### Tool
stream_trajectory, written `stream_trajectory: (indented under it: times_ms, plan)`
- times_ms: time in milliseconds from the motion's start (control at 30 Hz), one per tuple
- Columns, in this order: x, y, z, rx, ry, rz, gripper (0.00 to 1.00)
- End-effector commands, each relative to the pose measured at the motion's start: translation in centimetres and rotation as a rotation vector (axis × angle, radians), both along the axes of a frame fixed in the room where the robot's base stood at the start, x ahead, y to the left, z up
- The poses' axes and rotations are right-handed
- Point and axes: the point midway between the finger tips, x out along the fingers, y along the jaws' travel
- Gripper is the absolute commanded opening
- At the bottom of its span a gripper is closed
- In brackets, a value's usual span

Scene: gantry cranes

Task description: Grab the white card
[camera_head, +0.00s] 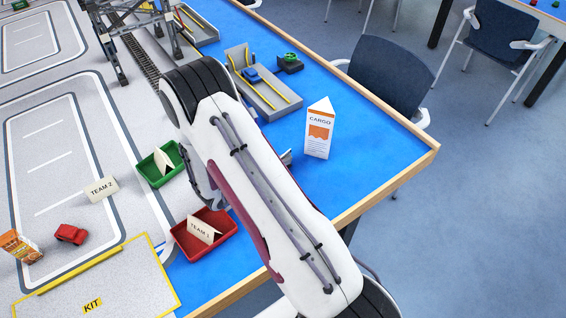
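Several cards could be the white card. A folded off-white card marked TEAM 2 (101,189) stands on the grey printed mat at the left. Another, marked TEAM 1 (203,230), stands in a red tray (226,238). A third folded card (164,163) leans in a green tray (146,171), with no readable text. A white three-sided card marked CARGO (319,131), with an orange print, stands upright on the blue table to the right of my arm. My white arm crosses the middle of the view and hides what lies behind it. I cannot make out my gripper.
A small red truck (70,234) and an orange box (19,246) stand at the lower left by a yellow-edged KIT panel (98,284). A gantry crane (146,28) and grey ramps stand behind. Blue table (375,150) is free around CARGO, up to the wooden edge.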

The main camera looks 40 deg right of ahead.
Motion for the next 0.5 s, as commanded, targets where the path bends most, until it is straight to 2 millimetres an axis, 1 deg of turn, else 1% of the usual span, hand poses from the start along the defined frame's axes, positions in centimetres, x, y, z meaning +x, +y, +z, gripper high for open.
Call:
stream_trajectory:
  times_ms: [267, 500]
  plan:
    - [0.0, 0.0, 0.3, 0.000, 0.000, 0.000, 0.00]
    - [0.0, 0.0, 1.7, 0.000, -0.001, 0.000, 0.00]
